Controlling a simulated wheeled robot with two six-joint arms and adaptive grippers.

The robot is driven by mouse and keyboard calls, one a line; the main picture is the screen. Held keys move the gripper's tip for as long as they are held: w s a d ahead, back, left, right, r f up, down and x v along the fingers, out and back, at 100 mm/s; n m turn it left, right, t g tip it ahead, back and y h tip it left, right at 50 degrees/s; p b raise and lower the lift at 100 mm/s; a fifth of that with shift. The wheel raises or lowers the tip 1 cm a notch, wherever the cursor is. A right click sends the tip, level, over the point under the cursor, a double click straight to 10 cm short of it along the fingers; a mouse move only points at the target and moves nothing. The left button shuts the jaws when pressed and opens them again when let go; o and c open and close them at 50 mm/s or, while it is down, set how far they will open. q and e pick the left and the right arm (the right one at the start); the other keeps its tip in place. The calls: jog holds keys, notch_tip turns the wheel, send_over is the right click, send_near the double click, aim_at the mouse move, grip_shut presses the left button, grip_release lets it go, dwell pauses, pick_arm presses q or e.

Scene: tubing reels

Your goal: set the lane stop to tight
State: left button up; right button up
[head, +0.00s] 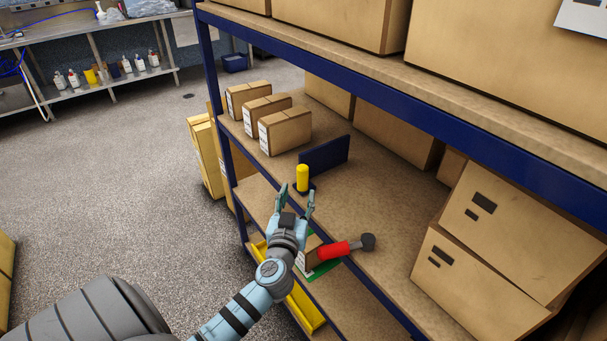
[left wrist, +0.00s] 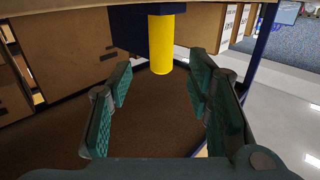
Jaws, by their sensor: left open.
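The lane stop appears to be a dark blue upright plate (head: 325,155) with a yellow cylindrical knob (head: 302,177) at its near left end, on the middle shelf. Its setting marks cannot be read. My left gripper (head: 296,196) is open and empty at the shelf's front edge, with its fingertips pointing at the knob. In the left wrist view, the yellow knob (left wrist: 161,46) stands beyond the gap between the open fingers (left wrist: 160,98), apart from them. The blue plate (left wrist: 144,28) is behind it. My right gripper is not in view.
Several cartons (head: 285,130) stand left of the plate. Larger cartons (head: 490,215) stand at right. A red-handled object (head: 335,250) lies near my left wrist at the shelf front. A blue upper shelf beam (head: 440,120) runs above.

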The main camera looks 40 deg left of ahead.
aim_at(302, 179)
pick_arm(q)
jog(key=x, duration=0.8)
jog(key=shift+w+a+r, duration=0.1)
jog(key=shift+w+a, duration=0.1)
jog(key=shift+w, duration=0.1)
jog(key=shift+s, duration=0.1)
grip_shut()
